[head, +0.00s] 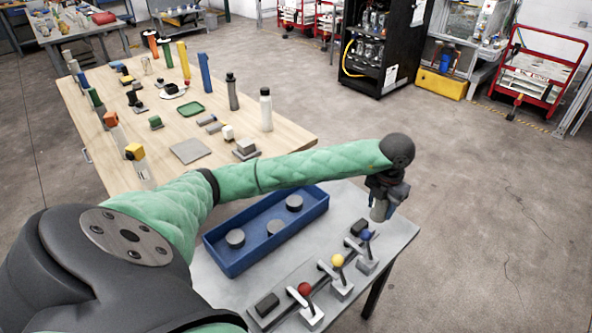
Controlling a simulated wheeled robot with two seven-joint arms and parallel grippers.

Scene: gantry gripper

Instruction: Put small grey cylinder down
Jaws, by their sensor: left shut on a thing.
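My left arm reaches across the picture from the left. My left gripper (384,205) points down above the far right part of the grey table (398,232). It is shut on a small grey cylinder (379,210), which shows below the wrist; the fingertips are small and hard to make out. I cannot tell whether the cylinder touches anything below it. My right gripper is not in view.
A fixture with red (304,289), yellow (337,260) and blue (366,235) knobbed levers stands along the table's front, close below my left gripper. A wooden table (130,175) with several bottles and parts stands behind at the left. Open floor lies to the right.

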